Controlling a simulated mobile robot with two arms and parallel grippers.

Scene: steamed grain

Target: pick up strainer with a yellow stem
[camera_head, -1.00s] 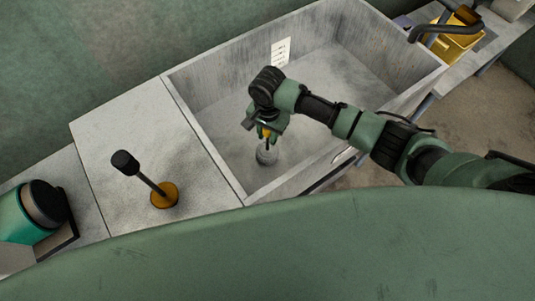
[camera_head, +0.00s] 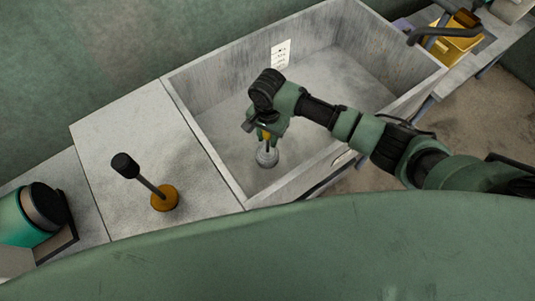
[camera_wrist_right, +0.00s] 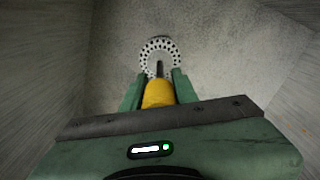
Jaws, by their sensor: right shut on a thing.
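The strainer (camera_head: 267,156) has a round grey perforated head and a yellow stem, and is inside the large grey sink. My right gripper (camera_head: 268,138) is over the sink, pointing down, shut on the yellow stem. In the right wrist view, the yellow stem lies between the two green fingers of my right gripper (camera_wrist_right: 160,88), and the perforated strainer head (camera_wrist_right: 159,50) shows beyond them. Whether the head touches the sink floor I cannot tell. My left gripper is not in view.
The sink (camera_head: 225,62) has high walls around my right gripper. A black-handled tool with an orange round base (camera_head: 165,198) stands on the counter (camera_head: 140,135) to the left. A teal and black device (camera_head: 35,212) sits at far left. A yellow bin (camera_head: 452,48) is at upper right.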

